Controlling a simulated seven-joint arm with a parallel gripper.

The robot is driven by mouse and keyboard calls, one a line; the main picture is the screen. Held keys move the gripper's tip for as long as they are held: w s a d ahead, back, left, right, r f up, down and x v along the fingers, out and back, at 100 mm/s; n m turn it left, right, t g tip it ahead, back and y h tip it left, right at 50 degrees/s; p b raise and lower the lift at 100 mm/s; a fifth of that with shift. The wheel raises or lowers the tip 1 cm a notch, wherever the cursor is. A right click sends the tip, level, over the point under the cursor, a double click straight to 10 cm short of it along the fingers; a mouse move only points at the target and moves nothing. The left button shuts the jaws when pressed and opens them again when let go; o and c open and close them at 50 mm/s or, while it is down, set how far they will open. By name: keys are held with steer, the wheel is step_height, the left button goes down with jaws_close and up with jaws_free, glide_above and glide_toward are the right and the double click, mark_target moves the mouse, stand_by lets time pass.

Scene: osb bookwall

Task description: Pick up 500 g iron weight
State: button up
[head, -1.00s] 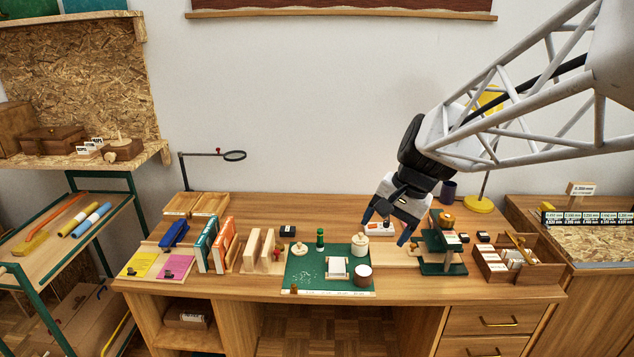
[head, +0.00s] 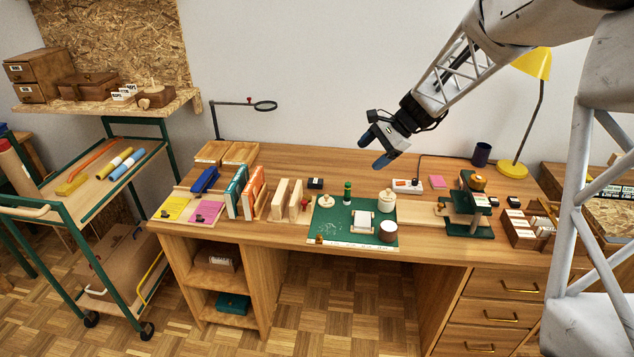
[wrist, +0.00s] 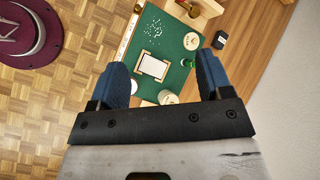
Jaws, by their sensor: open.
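My gripper (head: 376,151) is open and empty, held high above the back of the desk. Its two blue fingers stand wide apart in the wrist view (wrist: 163,78). I cannot pick out the 500 g iron weight with certainty. A small black block (head: 315,183) lies behind the green mat; it also shows in the wrist view (wrist: 220,40). Two small dark blocks (head: 493,201) (head: 514,201) lie by the green stand (head: 468,226) at the right. Their labels are too small to read.
The green mat (head: 335,230) holds a white pad (head: 362,221), lidded jar (head: 388,201), cup (head: 388,231) and green bottle (head: 347,193). Books (head: 252,189) stand left; a wooden box (head: 520,228) and yellow lamp (head: 513,169) stand right. The desk's back middle is fairly clear.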

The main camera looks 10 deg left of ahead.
steer(key=w+a+f+m+y, duration=0.2)
steer(key=w+a+f, duration=0.1)
steer(key=w+f, duration=0.4)
steer(key=w+a+f+m+y, duration=0.1)
steer(key=w+a+f+m, duration=0.15)
steer(key=w+f, duration=0.4)
steer(key=m+y, duration=0.3)
steer(key=m, duration=0.1)
glide_toward(319, 181)
steer(key=shift+a+f+t, duration=0.1)
steer(key=shift+a+t, duration=0.2)
steer(key=shift+a, duration=0.65)
steer(key=shift+x, duration=1.3)
steer(key=shift+a, duration=0.1)
steer(key=shift+f+x, duration=0.2)
steer(key=shift+x, duration=2.3)
steer(key=shift+s, duration=0.15)
steer(key=shift+c, duration=0.3)
